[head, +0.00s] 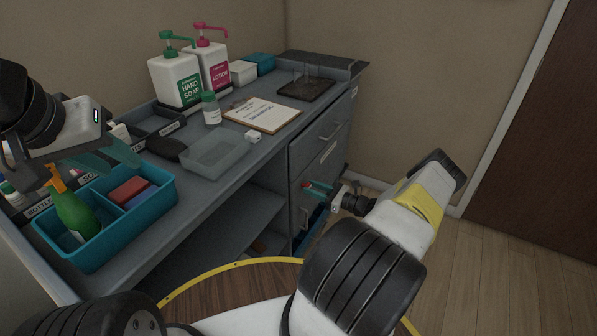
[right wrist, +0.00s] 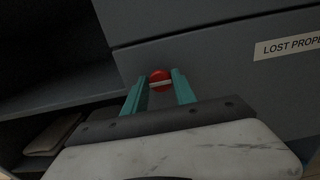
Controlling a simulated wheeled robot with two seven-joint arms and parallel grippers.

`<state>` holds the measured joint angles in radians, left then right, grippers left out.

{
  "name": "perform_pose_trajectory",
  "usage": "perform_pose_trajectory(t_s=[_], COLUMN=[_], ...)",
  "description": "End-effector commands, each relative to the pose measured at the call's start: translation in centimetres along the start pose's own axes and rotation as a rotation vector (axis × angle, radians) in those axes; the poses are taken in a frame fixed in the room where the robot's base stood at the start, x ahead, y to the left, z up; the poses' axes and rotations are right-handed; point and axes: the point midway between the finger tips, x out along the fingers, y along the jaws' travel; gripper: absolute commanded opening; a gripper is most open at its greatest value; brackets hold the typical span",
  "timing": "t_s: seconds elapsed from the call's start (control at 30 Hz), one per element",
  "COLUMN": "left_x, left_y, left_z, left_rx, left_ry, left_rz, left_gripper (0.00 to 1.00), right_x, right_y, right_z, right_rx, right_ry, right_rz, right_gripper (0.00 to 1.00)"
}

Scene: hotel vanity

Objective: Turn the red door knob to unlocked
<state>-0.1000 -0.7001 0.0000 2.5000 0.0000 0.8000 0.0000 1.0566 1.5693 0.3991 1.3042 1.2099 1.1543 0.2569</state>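The red door knob (right wrist: 160,80) is on a grey cabinet front in the right wrist view. It is round, with a pale bar lying nearly level across it. A bit of red also shows at the drawer front in the head view (head: 305,184). My right gripper (right wrist: 159,82) is open, with one teal finger on each side of the knob. I cannot tell whether the fingers touch it. In the head view the right gripper (head: 319,187) is small against the cabinet. My left gripper (head: 106,156) is open and empty above the teal caddy.
The teal caddy (head: 165,189) holds a green spray bottle (head: 75,213) and sponges. Soap and lotion bottles, a clipboard (head: 249,114) and a clear tray (head: 216,152) stand on the counter. A "LOST PROPE..." label (right wrist: 290,46) is right of the knob. Open floor lies to the right.

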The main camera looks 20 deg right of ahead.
Motion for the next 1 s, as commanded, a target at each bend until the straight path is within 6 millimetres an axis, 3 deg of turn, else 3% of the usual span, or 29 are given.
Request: perform_pose_trajectory(t_s=[0.47,1.0], left_x=[0.00,0.00], left_y=[0.00,0.00], left_z=[0.00,0.00], left_rx=[0.000,0.000], left_ry=[0.000,0.000], left_rz=[0.000,0.000], left_gripper=[0.36,0.36], right_x=[-0.06,-0.08], right_y=[0.01,0.14], right_z=[0.01,-0.05], right_rx=[-0.073,-0.527], right_ry=[0.000,0.000], right_rz=[0.000,-0.002], right_gripper=[0.00,0.00])
